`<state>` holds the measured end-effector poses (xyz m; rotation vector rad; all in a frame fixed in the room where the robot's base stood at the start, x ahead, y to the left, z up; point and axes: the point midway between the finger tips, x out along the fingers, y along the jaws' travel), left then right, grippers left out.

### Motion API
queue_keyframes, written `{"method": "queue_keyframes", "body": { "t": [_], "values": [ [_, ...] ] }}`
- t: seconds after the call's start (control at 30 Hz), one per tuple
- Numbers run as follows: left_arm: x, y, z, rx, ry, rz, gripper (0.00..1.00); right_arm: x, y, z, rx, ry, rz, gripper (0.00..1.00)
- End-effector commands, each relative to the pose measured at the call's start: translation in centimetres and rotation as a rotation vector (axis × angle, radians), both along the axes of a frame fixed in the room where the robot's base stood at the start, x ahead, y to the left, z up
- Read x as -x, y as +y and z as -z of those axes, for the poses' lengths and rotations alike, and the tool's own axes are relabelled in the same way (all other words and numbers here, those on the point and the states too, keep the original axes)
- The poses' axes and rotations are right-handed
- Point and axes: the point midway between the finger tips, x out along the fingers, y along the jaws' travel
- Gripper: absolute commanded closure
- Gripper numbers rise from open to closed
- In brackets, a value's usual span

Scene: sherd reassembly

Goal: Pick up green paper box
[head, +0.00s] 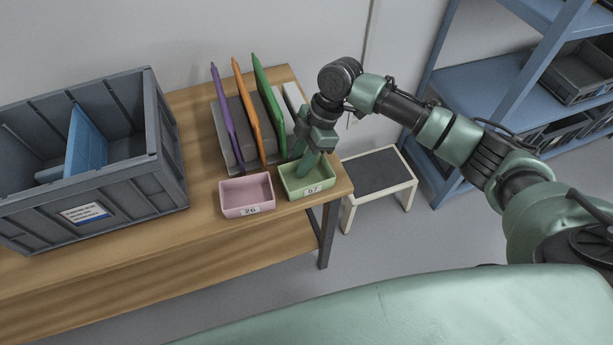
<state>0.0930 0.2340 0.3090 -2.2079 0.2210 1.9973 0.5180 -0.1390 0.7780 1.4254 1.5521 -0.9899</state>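The green paper box (296,192) is a small open tray with a label reading 57, at the right front corner of the wooden table in the head view. My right gripper (308,165) points down at the box from above, its fingers at the box's back wall and opening. The fingers overlap and hide part of that back side. I cannot tell whether they are open or closed on the wall. The box sits upright on the table. My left gripper is not in view.
A pink box (233,201) labelled 26 stands just left of the green one. Behind them a grey rack (228,150) holds purple, orange and green upright boards. A large grey crate (150,185) stands at the left. A step stool (378,172) and blue shelving (478,77) are at right.

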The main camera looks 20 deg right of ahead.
Motion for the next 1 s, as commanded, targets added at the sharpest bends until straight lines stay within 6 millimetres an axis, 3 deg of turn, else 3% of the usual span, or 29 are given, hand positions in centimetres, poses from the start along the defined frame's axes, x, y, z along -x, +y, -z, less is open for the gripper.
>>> {"method": "queue_keyframes", "body": {
  "t": [0.27,0.37,1.0],
  "values": [
    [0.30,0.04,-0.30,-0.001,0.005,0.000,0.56,0.01,-0.02,0.28,0.000,0.001,0.001,0.72],
    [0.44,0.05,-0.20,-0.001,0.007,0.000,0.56,0.00,-0.02,0.31,0.001,0.000,0.000,0.99],
    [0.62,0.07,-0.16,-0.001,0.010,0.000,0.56,0.08,-0.06,0.43,0.002,0.003,0.000,1.00]
  ]
}}
